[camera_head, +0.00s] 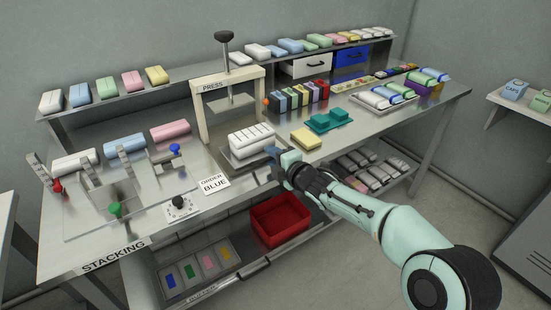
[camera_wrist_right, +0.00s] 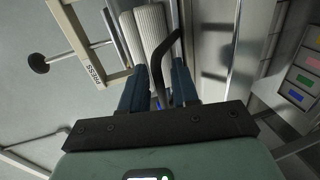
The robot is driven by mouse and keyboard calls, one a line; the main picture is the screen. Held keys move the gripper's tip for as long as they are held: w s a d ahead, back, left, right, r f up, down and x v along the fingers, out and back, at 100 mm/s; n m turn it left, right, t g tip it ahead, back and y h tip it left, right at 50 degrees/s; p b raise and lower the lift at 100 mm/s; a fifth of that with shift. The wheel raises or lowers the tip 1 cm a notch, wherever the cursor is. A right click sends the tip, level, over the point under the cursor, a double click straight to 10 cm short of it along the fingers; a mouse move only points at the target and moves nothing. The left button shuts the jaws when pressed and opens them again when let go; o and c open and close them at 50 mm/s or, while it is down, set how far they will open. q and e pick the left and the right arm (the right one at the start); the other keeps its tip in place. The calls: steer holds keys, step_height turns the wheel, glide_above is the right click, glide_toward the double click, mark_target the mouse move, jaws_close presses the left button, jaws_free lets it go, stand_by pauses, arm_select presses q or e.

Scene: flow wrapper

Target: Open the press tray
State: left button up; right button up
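The press (camera_head: 228,88) is a cream frame with a black knob on top, standing at the middle of the bench. Its tray (camera_head: 236,163) sits out in front of the frame, holding several white ribbed packs (camera_head: 251,138). In the right wrist view the tray's dark bent handle (camera_wrist_right: 158,72) passes between the blue fingers of my right gripper (camera_wrist_right: 160,75). In the head view my right gripper (camera_head: 273,152) is at the tray's front right side. The gap between the fingers is narrow; I cannot tell whether they touch the handle. My left gripper is not in view.
A yellow block (camera_head: 306,138) and a teal fixture (camera_head: 331,121) lie right of the tray. An order sign (camera_head: 214,184) is at its front left. A red bin (camera_head: 279,221) is on the lower shelf. Coloured packs (camera_head: 298,97) stand behind. Floor at front right is clear.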

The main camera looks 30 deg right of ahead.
arm_select(q)
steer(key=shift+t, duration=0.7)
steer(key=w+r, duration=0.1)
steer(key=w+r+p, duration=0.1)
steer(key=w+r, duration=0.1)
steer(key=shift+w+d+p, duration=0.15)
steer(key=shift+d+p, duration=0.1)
steer(key=shift+p, duration=0.05)
arm_select(e)
steer(key=v, duration=1.3)
steer(key=shift+s, duration=0.2)
steer(key=shift+r, duration=0.15)
